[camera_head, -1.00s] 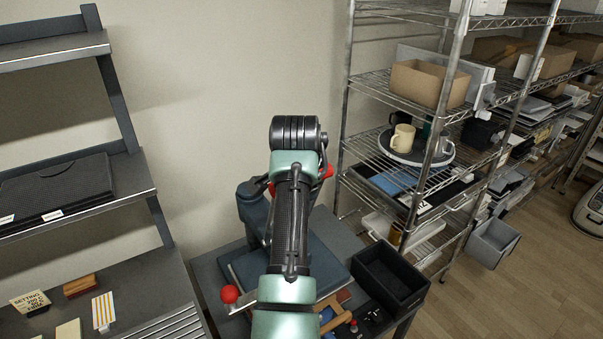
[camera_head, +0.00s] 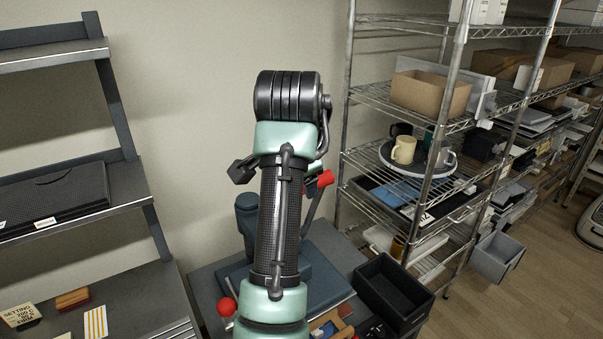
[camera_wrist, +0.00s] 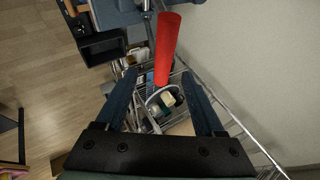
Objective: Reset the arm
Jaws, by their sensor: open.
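My arm rises through the middle of the head view, in front of the press. In the wrist view my gripper (camera_wrist: 162,100) is open, with its two dark fingers apart and nothing between them. In the head view most of the gripper is hidden behind my arm. The mug press (camera_head: 245,215) stands on the dark bench behind my arm. Its red handle (camera_head: 320,182) shows just right of my arm, and it also shows in the wrist view (camera_wrist: 167,50), close beyond the fingers. A red ball knob (camera_head: 226,306) is at the lower left of my arm.
A wire shelf (camera_head: 440,170) at the right holds a round tray (camera_head: 440,183) with a cream mug (camera_head: 403,150) and other mugs. A dark shelf unit (camera_head: 130,190) stands at the left. The wall behind is bare.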

